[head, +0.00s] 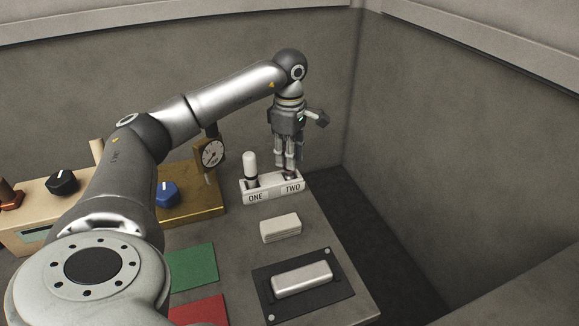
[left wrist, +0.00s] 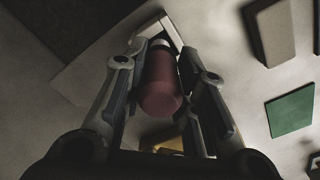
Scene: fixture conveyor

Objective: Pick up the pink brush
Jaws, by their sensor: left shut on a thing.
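My left gripper (head: 287,162) points down over the TWO side of a white two-slot holder (head: 272,190) labelled ONE and TWO. In the left wrist view, the fingers are shut on the pink brush (left wrist: 161,90), a dull pink-red rounded cylinder with a pale part at its far end. The fingers hide the brush in the head view. The holder's pale edge (left wrist: 169,34) shows past the brush's far end; I cannot tell whether the brush still touches the slot. A white cylinder (head: 250,166) stands upright on the ONE side. My right gripper is not in view.
A gauge (head: 212,153) and a gold box with a blue knob (head: 167,194) stand left of the holder. A cream block (head: 280,229), a silver block (head: 302,279) on a dark plate and a green square (head: 193,266) lie nearer. The table ends at the right.

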